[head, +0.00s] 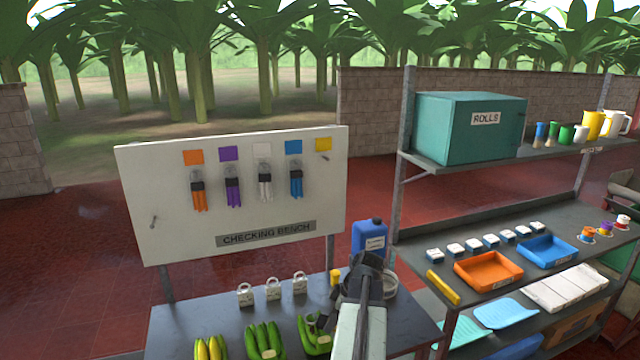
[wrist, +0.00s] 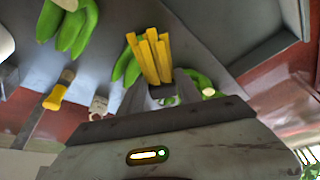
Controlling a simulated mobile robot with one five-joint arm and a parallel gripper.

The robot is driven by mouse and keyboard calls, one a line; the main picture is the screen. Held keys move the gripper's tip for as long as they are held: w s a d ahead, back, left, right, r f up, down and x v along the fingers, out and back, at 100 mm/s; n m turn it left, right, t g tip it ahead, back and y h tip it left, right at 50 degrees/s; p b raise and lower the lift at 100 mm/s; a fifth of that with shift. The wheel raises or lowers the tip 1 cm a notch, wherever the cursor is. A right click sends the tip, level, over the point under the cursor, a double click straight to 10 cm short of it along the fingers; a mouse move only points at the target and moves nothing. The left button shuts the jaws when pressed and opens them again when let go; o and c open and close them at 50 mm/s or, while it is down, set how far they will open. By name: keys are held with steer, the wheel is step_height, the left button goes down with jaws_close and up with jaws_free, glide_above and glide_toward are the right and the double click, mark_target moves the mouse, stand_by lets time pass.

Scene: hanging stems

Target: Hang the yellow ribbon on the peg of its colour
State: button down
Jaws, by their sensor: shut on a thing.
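In the wrist view, my gripper (wrist: 150,95) is shut on the yellow ribbon (wrist: 151,57), a bundle of yellow strips sticking out beyond the fingers. In the head view my gripper (head: 365,275) is over the right part of the dark bench, below and right of the board; the ribbon cannot be made out clearly there. The yellow square (head: 323,144) is at the board's upper right, with a small bare peg (head: 324,157) just under it. The white board (head: 180,240) stands behind the bench, apart from my gripper.
Orange (head: 199,196), purple (head: 233,190), white (head: 265,186) and blue (head: 296,183) bundles hang left of the yellow square. Bananas (head: 264,338) and padlock-like objects (head: 273,290) are on the bench. A loaded shelf rack (head: 405,240) stands at right. Space before the board is clear.

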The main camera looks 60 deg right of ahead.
steer(key=shift+w+r, duration=0.1)
steer(key=shift+w, duration=0.1)
steer(key=w+d+r+m+t+h+p, duration=0.1)
steer(key=w+d+r+m+t+p, duration=0.3)
steer(key=w+d+r+t, duration=0.75)
steer(key=d+r+m+h+p, duration=0.1)
steer(key=d+r+m+h, duration=0.2)
steer(key=d+r+h, duration=0.3)
steer(key=w+d+r+m+h+p, duration=0.1)
steer(key=d+r+m+h, duration=0.2)
steer(key=r, duration=1)
steer(key=d+h, duration=0.2)
steer(key=d, duration=0.3)
steer(key=shift+w+r+m+h, duration=0.25)
steer(key=shift+w+m+h, duration=0.05)
steer(key=shift+m+h, duration=0.1)
steer(key=shift+w+d+f+b, duration=0.3)
steer(key=shift+w+d, duration=0.65)
steer(key=shift+w, duration=0.35)
steer(key=shift+w+d+f+b, duration=0.3)
steer(key=shift+w+d, duration=0.7)
steer(key=shift+w, duration=0.35)
steer(key=shift+w+d+f+b, duration=0.2)
steer(key=shift+w+d+f, duration=0.1)
steer(key=shift+w+d, duration=0.85)
